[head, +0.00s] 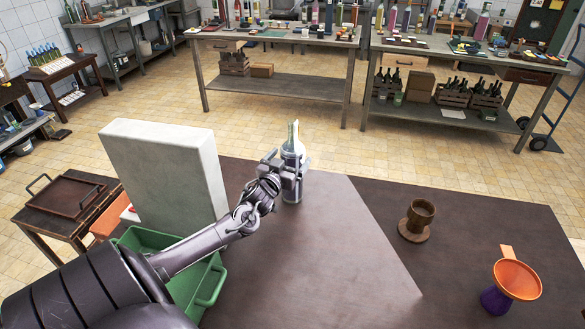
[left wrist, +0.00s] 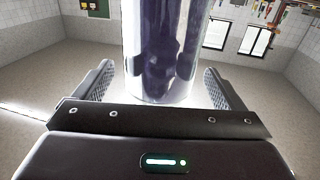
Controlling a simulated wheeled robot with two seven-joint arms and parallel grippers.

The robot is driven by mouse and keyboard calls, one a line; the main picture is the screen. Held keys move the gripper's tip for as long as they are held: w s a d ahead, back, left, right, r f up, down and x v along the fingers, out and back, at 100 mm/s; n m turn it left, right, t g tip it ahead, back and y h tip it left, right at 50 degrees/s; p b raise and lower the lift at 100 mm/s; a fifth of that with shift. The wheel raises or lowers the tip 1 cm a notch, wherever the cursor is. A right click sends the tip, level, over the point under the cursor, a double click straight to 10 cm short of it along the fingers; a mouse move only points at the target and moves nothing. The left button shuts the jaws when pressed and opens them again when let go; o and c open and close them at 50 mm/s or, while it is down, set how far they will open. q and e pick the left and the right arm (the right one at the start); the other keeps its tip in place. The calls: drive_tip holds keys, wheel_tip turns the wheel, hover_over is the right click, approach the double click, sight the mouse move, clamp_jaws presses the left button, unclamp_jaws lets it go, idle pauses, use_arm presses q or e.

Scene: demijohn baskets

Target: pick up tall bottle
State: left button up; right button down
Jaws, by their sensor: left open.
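The tall bottle (head: 292,185) stands upright on the dark table near its far edge. In the head view my left gripper (head: 291,165) is at the bottle and hides part of its body. In the left wrist view the clear, shiny bottle (left wrist: 163,50) with a dark purple inside stands between the two fingers of my left gripper (left wrist: 160,88). The fingers are apart, with a gap visible on each side of it. My right gripper is not in view.
On the table (head: 340,270) a brown wooden cup (head: 420,214) and an orange funnel on a purple base (head: 517,280) stand to the right. A tall pale block (head: 165,170) and a green crate (head: 212,287) are left. The middle is clear.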

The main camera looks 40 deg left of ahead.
use_arm(q)
drive_tip(key=shift+w+a, duration=0.1)
drive_tip(key=shift+w, duration=0.35)
clamp_jaws()
drive_tip(key=shift+r, duration=0.3)
drive_tip(key=shift+w+a, duration=0.1)
